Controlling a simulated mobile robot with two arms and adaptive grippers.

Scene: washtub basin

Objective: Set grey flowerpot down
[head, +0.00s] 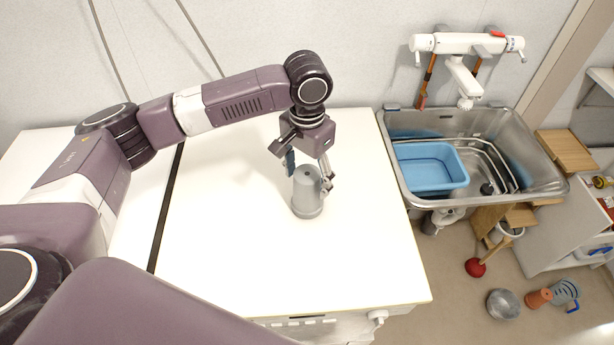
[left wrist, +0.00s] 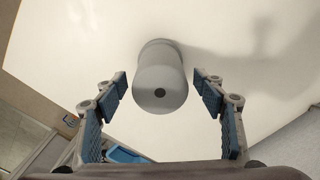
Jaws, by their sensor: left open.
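The grey flowerpot (head: 307,195) stands upside down on the white countertop, with its narrow end and drain hole up. In the left wrist view the flowerpot (left wrist: 160,80) is between the fingers, with a gap on each side. My left gripper (head: 309,176) is open around the upper part of the pot, and in the left wrist view the open gripper (left wrist: 160,88) shows both blue-padded fingers apart from it. My right gripper does not show.
The white countertop (head: 240,260) is clear around the pot. To the right is a metal sink (head: 545,170) with a blue basin (head: 428,168) in it and a white tap (head: 465,45) above. A metal bowl (head: 503,304) and an orange pot (head: 537,298) are on the floor.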

